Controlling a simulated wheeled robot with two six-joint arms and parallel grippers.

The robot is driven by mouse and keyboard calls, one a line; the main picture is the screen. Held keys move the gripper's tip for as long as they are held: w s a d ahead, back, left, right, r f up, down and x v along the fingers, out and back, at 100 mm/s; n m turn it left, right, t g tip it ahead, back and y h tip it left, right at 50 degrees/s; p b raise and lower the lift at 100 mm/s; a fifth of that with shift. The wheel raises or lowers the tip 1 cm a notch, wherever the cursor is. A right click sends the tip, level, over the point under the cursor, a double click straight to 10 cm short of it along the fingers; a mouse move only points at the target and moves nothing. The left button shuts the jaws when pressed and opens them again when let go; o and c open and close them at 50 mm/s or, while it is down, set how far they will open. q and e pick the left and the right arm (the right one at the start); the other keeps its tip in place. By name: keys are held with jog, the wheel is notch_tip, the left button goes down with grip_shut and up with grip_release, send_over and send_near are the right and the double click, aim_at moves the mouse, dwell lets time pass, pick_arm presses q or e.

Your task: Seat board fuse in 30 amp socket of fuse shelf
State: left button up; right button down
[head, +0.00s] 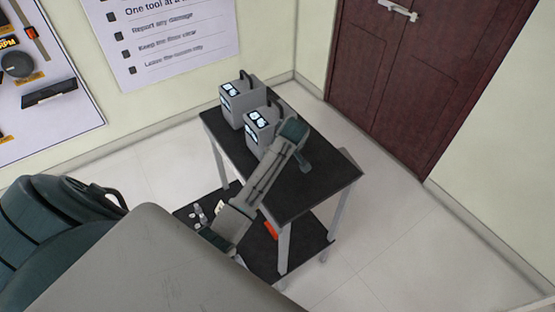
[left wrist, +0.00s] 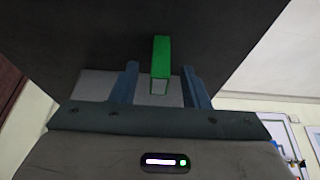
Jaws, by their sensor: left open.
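In the left wrist view a green block with a pale end, likely the board fuse (left wrist: 161,57), stands in the gap between my fingers. My left gripper (left wrist: 164,80) is open, with a visible gap on both sides of the block. A dark flat surface fills the view behind it. In the head view one of my arms reaches over the dark-topped cart, and its fingertips cannot be made out. The fuse cannot be made out there either. I cannot identify the fuse shelf or its 30 amp socket in either view. My right gripper is not seen.
Two grey boxes with handles and lit displays (head: 240,99) (head: 262,131) stand on the cart top (head: 325,180). The cart's lower shelf holds small pale items (head: 198,214) and an orange-red item (head: 271,230). The cart top's right part is clear. A dark red door (head: 405,80) stands behind.

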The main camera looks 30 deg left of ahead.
pick_arm(q)
jog(key=shift+a+f, duration=0.1)
jog(key=shift+f, duration=0.15)
grip_shut()
jog(key=shift+r, duration=0.1)
